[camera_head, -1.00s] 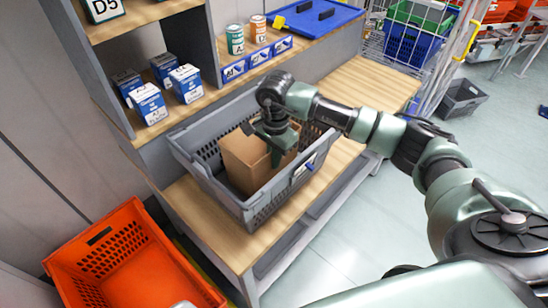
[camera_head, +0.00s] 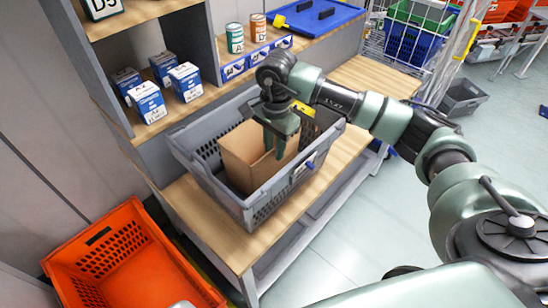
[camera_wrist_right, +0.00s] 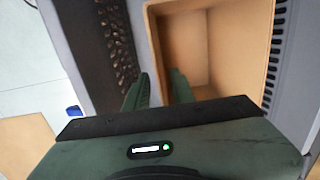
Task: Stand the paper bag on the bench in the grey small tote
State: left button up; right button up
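The brown paper bag (camera_head: 246,170) stands upright inside the grey small tote (camera_head: 222,200) on the wooden bench, with its open top facing up. In the right wrist view the bag (camera_wrist_right: 215,45) shows its open mouth and inner walls. My right gripper (camera_head: 281,143) is over the bag's right side. In the wrist view its fingers (camera_wrist_right: 160,85) are apart, one by the outside of the bag's wall and one over its mouth. The fingers look open, not pressed on the wall. My left gripper is not in view.
An orange tote (camera_head: 125,262) is at the lower left. Several small blue-white boxes (camera_head: 147,102) stand on the shelf, with two cans (camera_head: 235,38) behind. A blue tray (camera_head: 318,16) lies at the back. The bench right of the grey tote (camera_head: 372,80) is bare.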

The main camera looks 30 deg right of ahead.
notch_tip(320, 180, up, 8)
jog(key=b, duration=0.1)
jog(key=shift+f, duration=0.15)
